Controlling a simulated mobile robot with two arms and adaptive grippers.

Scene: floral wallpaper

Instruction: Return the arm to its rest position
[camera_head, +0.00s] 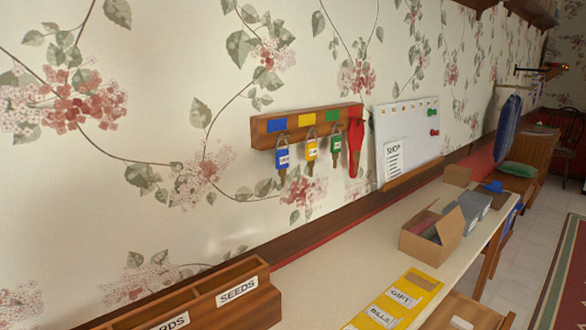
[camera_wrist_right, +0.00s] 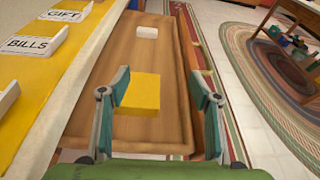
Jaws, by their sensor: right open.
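My right gripper (camera_wrist_right: 161,80) shows in the right wrist view, with its two green fingers spread apart. A yellow block (camera_wrist_right: 138,95) lies below, beside the left finger; it appears to rest on a wooden surface (camera_wrist_right: 160,62), and the gripper is not closed on it. A small white block (camera_wrist_right: 147,31) lies farther along that surface. Neither gripper shows in the head view.
A yellow panel labelled GIFT and BILLS (camera_head: 412,286) lies on the pale counter (camera_head: 345,262). An open cardboard box (camera_head: 447,238) and a wooden SEEDS organizer (camera_head: 262,302) stand there. A key rack (camera_head: 305,126) and whiteboard (camera_head: 418,133) are by the wall.

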